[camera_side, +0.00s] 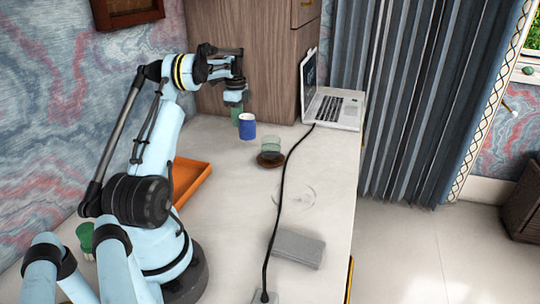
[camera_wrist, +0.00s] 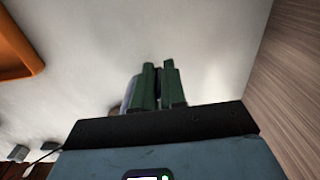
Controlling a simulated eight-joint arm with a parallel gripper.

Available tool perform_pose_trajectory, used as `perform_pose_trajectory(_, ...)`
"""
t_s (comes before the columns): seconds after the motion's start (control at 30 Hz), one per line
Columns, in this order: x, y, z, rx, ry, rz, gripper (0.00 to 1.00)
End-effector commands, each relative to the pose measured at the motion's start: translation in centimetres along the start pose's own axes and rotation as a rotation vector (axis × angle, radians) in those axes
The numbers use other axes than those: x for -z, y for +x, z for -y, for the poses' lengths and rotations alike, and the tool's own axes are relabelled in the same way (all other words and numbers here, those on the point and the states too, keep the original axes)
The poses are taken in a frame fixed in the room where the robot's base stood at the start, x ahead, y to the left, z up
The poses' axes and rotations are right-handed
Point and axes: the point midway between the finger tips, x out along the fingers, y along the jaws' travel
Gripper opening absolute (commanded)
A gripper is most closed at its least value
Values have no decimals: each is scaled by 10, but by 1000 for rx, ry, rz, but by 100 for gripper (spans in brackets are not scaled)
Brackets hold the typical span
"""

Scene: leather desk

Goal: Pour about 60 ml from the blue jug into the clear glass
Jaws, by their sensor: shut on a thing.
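The blue jug (camera_side: 247,128) has a pale inside and looks upright, near the back of the desk. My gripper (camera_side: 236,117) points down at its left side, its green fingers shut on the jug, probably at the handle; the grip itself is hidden. In the wrist view my gripper (camera_wrist: 158,84) has its fingers close together, with a dark strip between them. A bluish edge of the jug (camera_wrist: 128,95) shows behind them. I cannot tell whether the jug touches the desk. The clear glass (camera_side: 269,145), see-through and greenish, stands upright to the jug's front right, apart from it. Its contents are unclear.
A brown saucer (camera_side: 270,160) is at the glass's foot. An open laptop (camera_side: 335,107) stands behind right; its black cable (camera_side: 277,215) runs forward. An orange tray (camera_side: 190,182), a clear round dish (camera_side: 297,196), a grey box (camera_side: 298,248) and a green cup (camera_side: 85,236) lie around.

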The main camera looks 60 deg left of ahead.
Motion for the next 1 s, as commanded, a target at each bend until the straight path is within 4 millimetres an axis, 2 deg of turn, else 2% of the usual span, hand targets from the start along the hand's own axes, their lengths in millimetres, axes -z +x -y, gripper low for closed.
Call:
perform_pose_trajectory(0.57,0,1,0,13,34,20,0)
perform_pose_trajectory(1.0,17,-17,-12,137,36,197,0)
